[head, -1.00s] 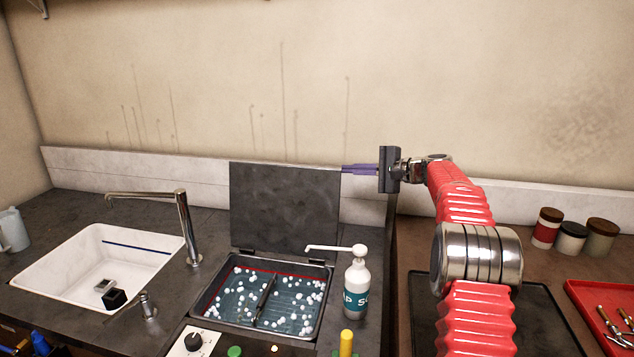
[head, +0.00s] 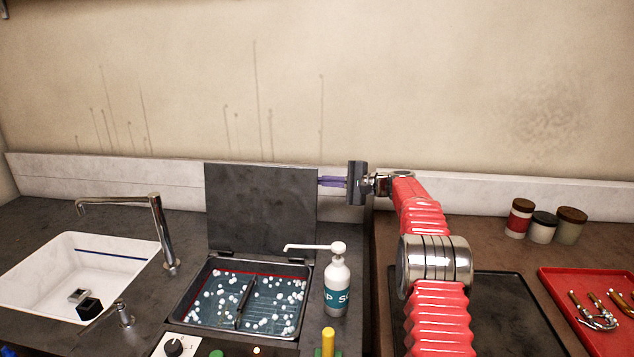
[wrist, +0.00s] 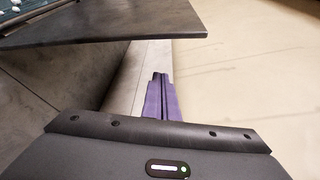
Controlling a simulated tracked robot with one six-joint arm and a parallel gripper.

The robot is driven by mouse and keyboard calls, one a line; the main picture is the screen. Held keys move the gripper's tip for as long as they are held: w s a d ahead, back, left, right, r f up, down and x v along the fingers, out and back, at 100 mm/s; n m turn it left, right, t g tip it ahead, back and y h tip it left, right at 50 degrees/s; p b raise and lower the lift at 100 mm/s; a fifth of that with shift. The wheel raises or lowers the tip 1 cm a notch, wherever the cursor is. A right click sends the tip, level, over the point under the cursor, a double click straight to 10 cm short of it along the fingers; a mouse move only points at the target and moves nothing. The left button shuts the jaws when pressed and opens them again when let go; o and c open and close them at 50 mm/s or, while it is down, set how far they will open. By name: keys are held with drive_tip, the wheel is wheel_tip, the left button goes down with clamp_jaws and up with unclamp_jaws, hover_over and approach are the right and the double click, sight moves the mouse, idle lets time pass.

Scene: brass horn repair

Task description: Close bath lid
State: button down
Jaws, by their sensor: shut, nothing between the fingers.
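The bath lid (head: 260,212), a dark grey square plate, stands upright on hinges at the back edge of the bath. The bath (head: 187,302) is a sunken metal basin of bluish liquid with many white balls floating in it. My gripper (head: 320,181) is at the lid's upper right edge, its purple fingers shut and empty, pointing left. The fingertips meet or pass behind the lid's edge in the head view; contact cannot be told. In the wrist view the shut fingers (wrist: 160,78) point along the pale backsplash, with the lid (wrist: 120,25) just beyond and to the left.
A soap pump bottle (head: 337,285) stands at the bath's right rim, its spout reaching over the rim. A tap (head: 165,235) and white sink (head: 40,270) are to the left. A dark tray (head: 510,310), red tray (head: 560,295) and several jars (head: 541,227) are to the right.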

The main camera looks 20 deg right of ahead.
sight(295, 179)
drive_tip(key=shift+w+a+r, duration=0.1)
drive_tip(key=shift+w+a, duration=0.2)
drive_tip(key=shift+a, duration=1)
drive_tip(key=shift+w+a+r, duration=0.1)
drive_tip(key=shift+w+a, duration=0.15)
drive_tip(key=shift+a, duration=1)
drive_tip(key=shift+w+a+r, duration=0.1)
drive_tip(key=shift+w+a, duration=0.2)
drive_tip(key=shift+a, duration=1)
drive_tip(key=shift+s, duration=0.1)
